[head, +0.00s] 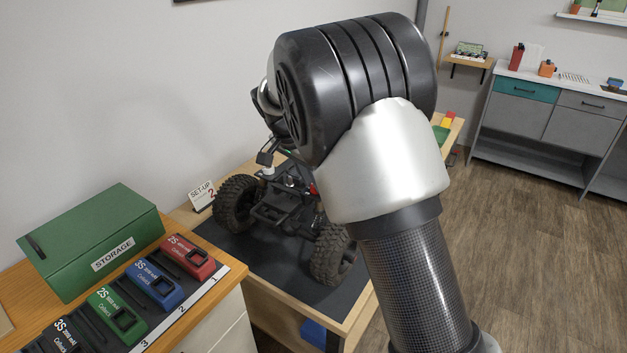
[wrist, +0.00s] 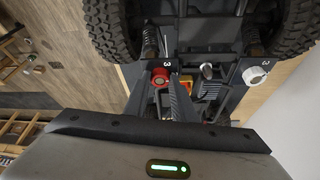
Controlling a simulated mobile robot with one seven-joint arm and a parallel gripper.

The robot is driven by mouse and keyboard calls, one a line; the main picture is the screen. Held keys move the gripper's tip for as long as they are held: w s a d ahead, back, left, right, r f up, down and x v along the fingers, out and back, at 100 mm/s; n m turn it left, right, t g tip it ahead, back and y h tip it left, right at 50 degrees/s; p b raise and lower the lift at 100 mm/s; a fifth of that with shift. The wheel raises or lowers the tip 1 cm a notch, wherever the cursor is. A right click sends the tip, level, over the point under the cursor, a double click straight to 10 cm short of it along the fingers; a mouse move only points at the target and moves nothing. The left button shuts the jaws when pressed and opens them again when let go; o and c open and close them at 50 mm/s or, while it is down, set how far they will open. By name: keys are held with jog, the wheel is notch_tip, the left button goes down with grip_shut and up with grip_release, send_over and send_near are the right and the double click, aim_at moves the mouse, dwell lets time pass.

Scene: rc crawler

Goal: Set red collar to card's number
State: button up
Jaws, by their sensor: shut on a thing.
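The black RC crawler (head: 285,210) stands on a dark mat, with big knobbly tyres. The set-up card (head: 203,196) leans behind it and shows a red 2. The red collar (wrist: 160,78) sits on the crawler in the wrist view, with a white 3 on the dark part just above it. My gripper (wrist: 161,84) has its dark fingers on either side of the red collar and is shut on it. A white collar (wrist: 256,75) is at the right, also beside a 3. In the head view my arm hides the gripper; a bit of red shows beside it (head: 313,188).
A green storage box (head: 90,240) stands at left on a wooden cabinet. In front of it, red (head: 187,256), blue (head: 155,284) and green (head: 117,312) battery packs lie in numbered slots. A grey workbench (head: 545,118) is far right; the wooden floor between is open.

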jog(key=shift+m, duration=0.3)
jog(key=o, duration=1.1)
jog(key=shift+c, duration=0.2)
jog(key=shift+a+r, duration=0.1)
jog(key=p+v, duration=0.2)
jog(key=v, duration=1.5)
jog(key=shift+a+r, duration=0.1)
